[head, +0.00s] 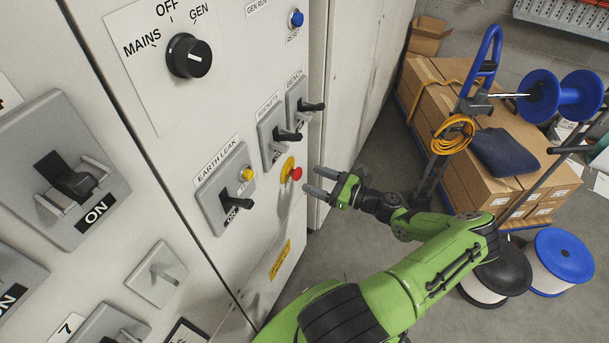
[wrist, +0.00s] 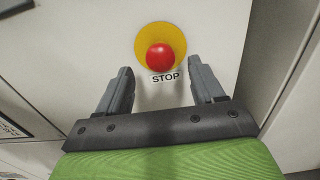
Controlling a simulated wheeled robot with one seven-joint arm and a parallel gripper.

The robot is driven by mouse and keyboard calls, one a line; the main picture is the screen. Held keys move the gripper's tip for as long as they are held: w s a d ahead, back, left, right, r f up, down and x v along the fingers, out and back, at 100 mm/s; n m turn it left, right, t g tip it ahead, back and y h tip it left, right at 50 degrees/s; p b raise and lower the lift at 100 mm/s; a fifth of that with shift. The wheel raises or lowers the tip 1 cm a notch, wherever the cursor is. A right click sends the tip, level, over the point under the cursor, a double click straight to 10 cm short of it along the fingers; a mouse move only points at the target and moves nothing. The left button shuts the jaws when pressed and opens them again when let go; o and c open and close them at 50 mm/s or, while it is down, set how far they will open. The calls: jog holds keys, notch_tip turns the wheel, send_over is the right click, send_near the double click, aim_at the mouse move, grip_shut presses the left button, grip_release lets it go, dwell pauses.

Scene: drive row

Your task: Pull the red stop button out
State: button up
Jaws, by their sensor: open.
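The red stop button (head: 296,173) sits on a yellow round plate (head: 287,167) on the white cabinet front, right of the earth leak breaker. In the wrist view the red button (wrist: 159,57) is a round knob on its yellow plate (wrist: 146,35), with the word STOP below it. My gripper (head: 316,181) is open and empty, pointing at the cabinet just right of the button. In the wrist view my gripper (wrist: 160,80) has one finger on either side, a little below the button. The fingers look apart from the button.
The earth leak breaker (head: 226,192) with a small yellow button is left of the stop button. The socket breaker (head: 272,140) and bench breaker (head: 303,105) are above it. A black selector knob (head: 189,56) is higher up. Cardboard boxes (head: 480,150) stand on the right.

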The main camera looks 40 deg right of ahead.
aim_at(301, 174)
jog(key=x, duration=0.4)
